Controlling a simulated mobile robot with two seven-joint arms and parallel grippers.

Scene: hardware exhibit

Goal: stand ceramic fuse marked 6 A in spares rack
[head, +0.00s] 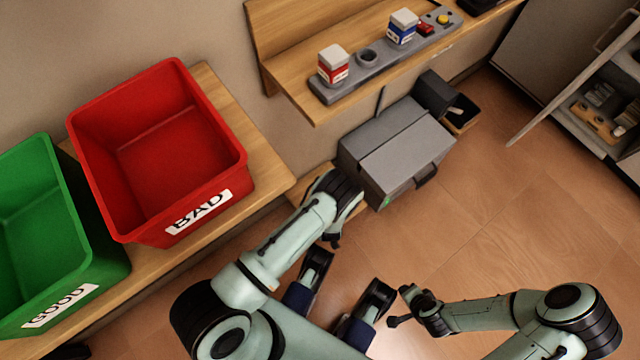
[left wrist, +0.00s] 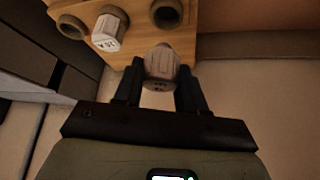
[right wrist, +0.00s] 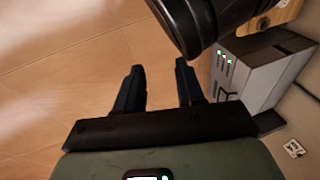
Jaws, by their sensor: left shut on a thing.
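My left gripper (left wrist: 158,84) is shut on a pale ceramic fuse (left wrist: 162,64) with small dark marks, too small to read. In the left wrist view it holds the fuse at the near edge of a wooden rack (left wrist: 133,45). I cannot tell whether the fuse touches the rack. Another white fuse (left wrist: 108,32) stands in the rack between two empty dark rings (left wrist: 166,13). In the head view my left arm hides most of the rack. My right gripper (head: 400,306) is open and empty over the floor; its spread fingers show in the right wrist view (right wrist: 158,85).
A grey box (head: 400,150) stands beside the rack. Above it, a wall shelf carries a grey holder (head: 350,85) with red-labelled and blue-labelled blocks. A red BAD bin (head: 165,150) and green GOOD bin (head: 45,230) stand left.

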